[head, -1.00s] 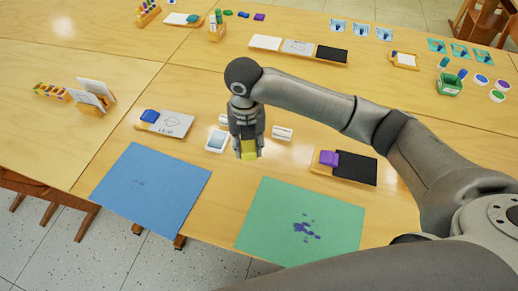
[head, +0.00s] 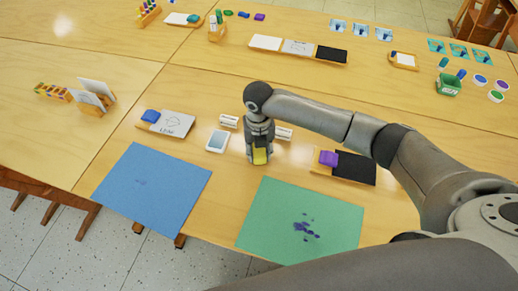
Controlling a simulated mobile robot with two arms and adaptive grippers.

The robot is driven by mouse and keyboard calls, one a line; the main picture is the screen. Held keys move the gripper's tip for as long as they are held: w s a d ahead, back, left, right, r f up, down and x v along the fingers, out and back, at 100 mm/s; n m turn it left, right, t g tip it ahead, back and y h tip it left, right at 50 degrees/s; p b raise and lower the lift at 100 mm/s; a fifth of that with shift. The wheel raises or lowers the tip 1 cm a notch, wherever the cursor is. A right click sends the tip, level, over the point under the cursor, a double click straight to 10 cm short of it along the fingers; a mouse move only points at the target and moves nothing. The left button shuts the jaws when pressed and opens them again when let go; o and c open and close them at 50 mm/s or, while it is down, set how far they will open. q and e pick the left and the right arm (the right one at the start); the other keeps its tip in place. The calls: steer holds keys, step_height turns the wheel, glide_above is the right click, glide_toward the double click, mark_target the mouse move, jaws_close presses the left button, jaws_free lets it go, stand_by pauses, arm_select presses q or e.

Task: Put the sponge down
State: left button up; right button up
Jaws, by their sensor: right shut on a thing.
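My right gripper (head: 259,148) is in the middle of the head view, pointing down, shut on a yellow sponge (head: 260,156). The sponge is low over the wooden table (head: 215,185), just behind the green sheet (head: 265,205). I cannot tell whether it touches the table. The fingers hide part of it. My left gripper is not in view.
A small framed light-blue card (head: 217,141) lies just left of the gripper. White blocks (head: 228,121) stand behind it. A tray with a purple block (head: 329,158) and black card is to the right. The blue sheet (head: 150,188) lies front left.

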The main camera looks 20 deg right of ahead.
mark_target(259, 150)
steer(key=shift+f, duration=0.1)
steer(key=o, duration=1)
step_height(259, 150, up, 12)
steer(key=shift+b, duration=0.35)
steer(key=shift+a, duration=0.1)
